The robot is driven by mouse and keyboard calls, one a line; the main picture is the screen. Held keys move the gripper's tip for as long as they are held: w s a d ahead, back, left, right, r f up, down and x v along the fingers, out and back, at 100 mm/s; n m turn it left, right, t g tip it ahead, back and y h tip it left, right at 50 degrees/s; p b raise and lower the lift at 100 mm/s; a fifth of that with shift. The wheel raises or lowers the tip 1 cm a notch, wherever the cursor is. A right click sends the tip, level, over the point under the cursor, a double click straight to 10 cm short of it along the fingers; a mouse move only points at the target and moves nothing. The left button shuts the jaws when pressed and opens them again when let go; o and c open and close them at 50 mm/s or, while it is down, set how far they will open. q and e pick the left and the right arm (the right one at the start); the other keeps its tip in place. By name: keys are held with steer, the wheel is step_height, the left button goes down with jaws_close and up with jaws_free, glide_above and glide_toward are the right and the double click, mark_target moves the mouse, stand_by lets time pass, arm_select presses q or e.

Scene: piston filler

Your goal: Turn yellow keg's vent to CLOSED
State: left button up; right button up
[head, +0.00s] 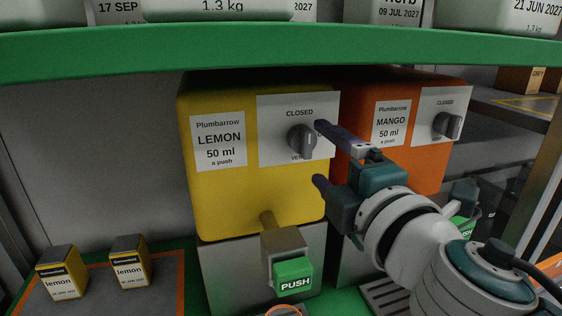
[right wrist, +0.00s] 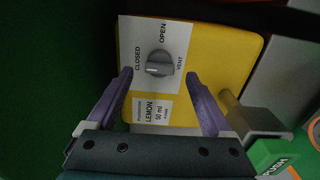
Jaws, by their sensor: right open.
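The yellow lemon keg (head: 260,205) stands left of center in the head view. Its grey vent knob (head: 300,140) sits on a white plate with CLOSED printed above it; it also shows in the right wrist view (right wrist: 159,63), where OPEN is also readable. The knob's grip seems to run roughly along the CLOSED–VENT line; I cannot tell which end is its pointer. My right gripper (head: 317,153) is open, its fingers just right of the knob in the head view. In the right wrist view the gripper (right wrist: 159,75) has its fingertips either side of the knob, apparently not touching. My left gripper is not in view.
The orange mango keg (head: 395,175) with its own vent knob stands close on the right. A green PUSH lever (head: 294,278) juts out below the yellow keg. A green shelf edge (head: 300,48) runs above. Two small lemon cartons (head: 62,273) stand on a mat at the left.

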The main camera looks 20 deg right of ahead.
steer(key=s, duration=0.5)
steer(key=shift+s+d, duration=0.1)
steer(key=shift+s, duration=0.05)
steer(key=shift+d, duration=0.1)
steer(key=s+d+f+m+g+h, duration=0.55)
steer(key=s+d+m, duration=0.2)
steer(key=m, duration=0.45)
steer(key=s+a+f+m+g+y, duration=0.2)
steer(key=s+g, duration=0.1)
steer(key=s, duration=0.2)
steer(key=s+a+f+m+g+y+p, duration=0.1)
steer(key=s+a+g+y, duration=0.15)
steer(key=s, duration=0.25)
steer(key=s+a+f+m+g+y, duration=0.1)
steer(key=s+f+m+g, duration=0.1)
steer(key=s+g, duration=0.3)
step_height(320, 180, up, 94)
steer(key=t+p, duration=0.1)
steer(key=p, duration=9.3)
steer(key=shift+r+t+p, duration=0.15)
steer(key=shift+t+p, duration=0.15)
